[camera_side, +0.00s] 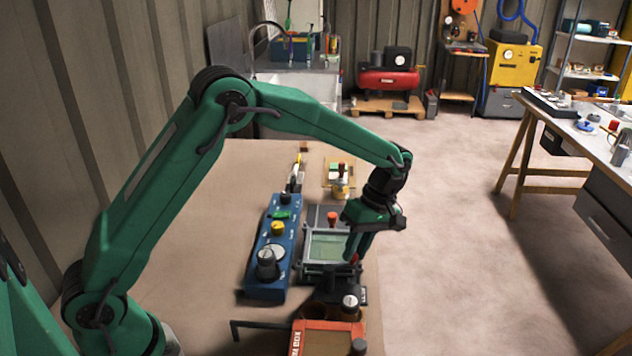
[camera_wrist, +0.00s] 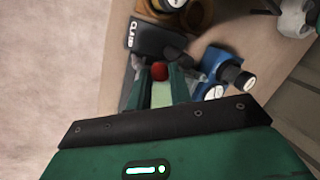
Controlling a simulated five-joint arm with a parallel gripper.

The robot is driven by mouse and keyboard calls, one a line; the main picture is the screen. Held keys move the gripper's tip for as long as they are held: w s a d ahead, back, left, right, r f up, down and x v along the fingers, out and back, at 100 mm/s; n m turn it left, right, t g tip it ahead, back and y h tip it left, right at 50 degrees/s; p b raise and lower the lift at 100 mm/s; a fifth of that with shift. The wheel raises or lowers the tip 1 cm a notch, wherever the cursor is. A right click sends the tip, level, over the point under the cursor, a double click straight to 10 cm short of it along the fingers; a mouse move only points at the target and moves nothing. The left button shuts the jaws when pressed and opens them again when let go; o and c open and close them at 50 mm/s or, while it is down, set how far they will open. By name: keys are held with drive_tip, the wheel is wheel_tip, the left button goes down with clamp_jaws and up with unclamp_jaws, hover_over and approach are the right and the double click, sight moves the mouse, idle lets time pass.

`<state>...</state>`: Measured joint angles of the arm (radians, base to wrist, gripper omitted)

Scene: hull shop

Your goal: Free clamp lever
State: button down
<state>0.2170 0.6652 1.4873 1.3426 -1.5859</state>
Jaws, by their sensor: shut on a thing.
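The clamp lever shows as a red ball knob (camera_wrist: 159,71) between my fingertips in the wrist view. In the side view the red knob (camera_side: 354,259) sits at the lower end of my gripper (camera_side: 356,248). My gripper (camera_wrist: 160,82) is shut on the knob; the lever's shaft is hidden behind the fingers. The dark clamp block (camera_wrist: 155,42) with pale lettering lies just beyond the knob in the wrist view.
A blue control box (camera_side: 268,250) with knobs stands left of the frame. A red-orange box (camera_side: 326,340) is at the bench's near edge. A second red knob (camera_side: 332,217) rises behind the frame. The bench's left part (camera_side: 210,220) is clear.

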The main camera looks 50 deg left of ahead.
drive_tip(key=shift+s+d+m, duration=0.2)
drive_tip(key=shift+d+m, duration=0.2)
drive_tip(key=shift+m, duration=0.4)
drive_tip(key=c, duration=1.3)
unclamp_jaws()
drive_tip(key=shift+r, duration=0.1)
drive_tip(key=v, duration=0.7)
drive_tip(key=shift+w+r, duration=0.1)
drive_tip(key=shift+r, duration=0.2)
drive_tip(key=shift+r, duration=0.1)
